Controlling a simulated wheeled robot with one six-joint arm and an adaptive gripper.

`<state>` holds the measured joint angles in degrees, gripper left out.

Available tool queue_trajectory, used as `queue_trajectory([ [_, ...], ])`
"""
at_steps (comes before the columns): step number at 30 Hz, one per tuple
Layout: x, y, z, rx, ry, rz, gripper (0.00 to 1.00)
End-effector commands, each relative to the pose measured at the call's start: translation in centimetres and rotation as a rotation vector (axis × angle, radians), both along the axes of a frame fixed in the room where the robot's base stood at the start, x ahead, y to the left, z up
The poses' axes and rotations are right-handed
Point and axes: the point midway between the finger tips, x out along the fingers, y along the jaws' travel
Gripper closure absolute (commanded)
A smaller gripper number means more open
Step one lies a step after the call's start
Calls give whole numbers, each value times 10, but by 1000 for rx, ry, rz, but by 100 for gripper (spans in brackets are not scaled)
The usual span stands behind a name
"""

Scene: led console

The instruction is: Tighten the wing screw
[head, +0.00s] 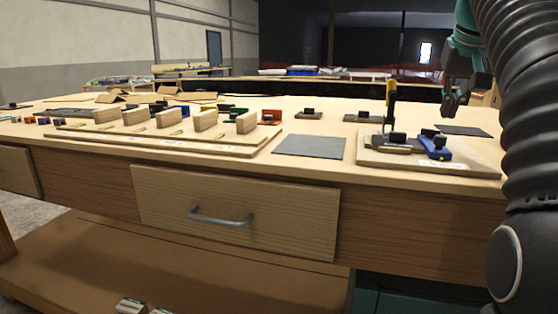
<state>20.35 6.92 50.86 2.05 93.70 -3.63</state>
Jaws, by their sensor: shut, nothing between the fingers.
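My gripper (457,98) is at the upper right, pointing down, with dark fingers below a teal wrist. It is shut and empty, in the air above the back right of the table. Below it and to the left, a pale wooden board (465,168) carries dark metal fittings (398,139), a blue lever-like part (435,148) and an upright black piece with a yellow top (390,95). I cannot tell which part, if any, is the wing screw; the parts are too small. The gripper appears apart from all of them.
A long wooden board (150,146) with several upright wooden blocks (205,120) lies at the left. A grey mat (310,145) lies mid-table, and a dark mat (463,131) lies behind the right board. Small dark fixtures (308,114) stand behind. A drawer (235,212) faces me.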

Motion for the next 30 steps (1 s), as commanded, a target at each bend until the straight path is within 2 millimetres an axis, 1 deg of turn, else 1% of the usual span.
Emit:
queue_trajectory([
  [1,0,0,-12,-1,-1,1,100],
  [3,0,0,-20,0,0,1,100],
  [9,0,0,-40,0,-1,0,100],
  [12,0,0,-46,-1,-1,1,100],
  [30,1,0,-47,0,-1,0,100],
])
